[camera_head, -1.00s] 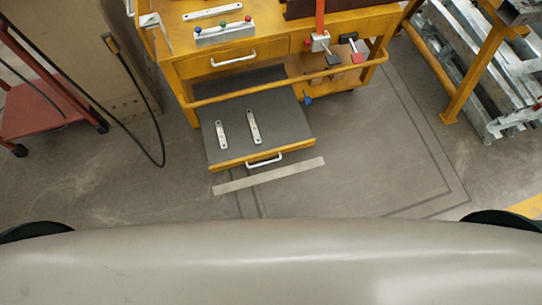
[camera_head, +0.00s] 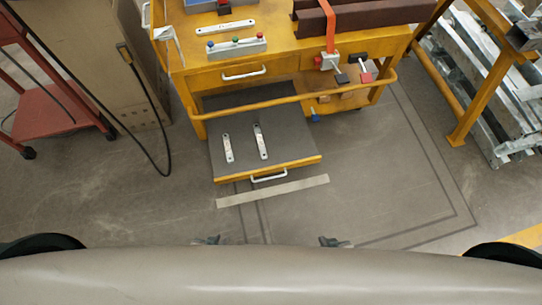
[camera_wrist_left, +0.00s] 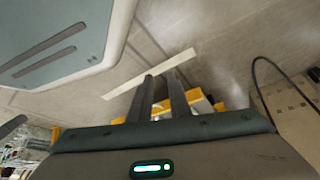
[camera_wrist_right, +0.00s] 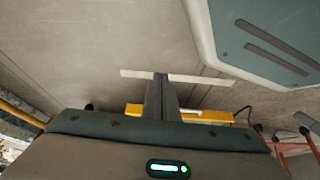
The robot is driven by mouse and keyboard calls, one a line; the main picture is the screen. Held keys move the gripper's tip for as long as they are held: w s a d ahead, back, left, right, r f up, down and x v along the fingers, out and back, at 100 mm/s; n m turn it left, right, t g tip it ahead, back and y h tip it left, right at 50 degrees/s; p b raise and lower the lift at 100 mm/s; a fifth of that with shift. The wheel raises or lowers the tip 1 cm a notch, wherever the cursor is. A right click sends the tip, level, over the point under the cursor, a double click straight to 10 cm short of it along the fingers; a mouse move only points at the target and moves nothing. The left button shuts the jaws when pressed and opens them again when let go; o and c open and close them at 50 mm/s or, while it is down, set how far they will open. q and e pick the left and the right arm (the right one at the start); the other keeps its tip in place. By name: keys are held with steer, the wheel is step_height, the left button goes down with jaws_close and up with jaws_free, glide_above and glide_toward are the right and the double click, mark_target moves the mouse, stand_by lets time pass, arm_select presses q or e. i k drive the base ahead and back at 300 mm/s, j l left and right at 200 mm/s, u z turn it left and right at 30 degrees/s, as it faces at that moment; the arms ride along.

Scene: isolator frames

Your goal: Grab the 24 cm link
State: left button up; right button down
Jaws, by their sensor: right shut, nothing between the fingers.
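Three pale metal links are in the head view. A shorter link (camera_head: 228,147) and a slightly longer one (camera_head: 261,141) lie side by side on the grey floor of the open drawer (camera_head: 240,158). A third link (camera_head: 224,27) lies on the yellow cart's top. No length marking is readable, so I cannot tell which is 24 cm. My left gripper (camera_head: 207,240) is low in the head view, short of the drawer; its fingers stand apart and empty in the left wrist view (camera_wrist_left: 160,77). My right gripper (camera_head: 335,242) is shut and empty, also in the right wrist view (camera_wrist_right: 160,77).
The yellow cart (camera_head: 290,60) has a rail across its front above the drawer. A flat pale strip (camera_head: 272,191) lies on the floor before the drawer. A red trolley (camera_head: 60,115) stands left, a rack of metal profiles (camera_head: 485,105) right.

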mark_target(217, 29)
steer(key=j+z, duration=0.35)
steer(key=j, duration=0.2)
steer(key=j+z, duration=0.4)
steer(key=j, duration=0.15)
steer(key=j+z, duration=0.35)
steer(key=j, duration=0.2)
steer(key=k, duration=0.05)
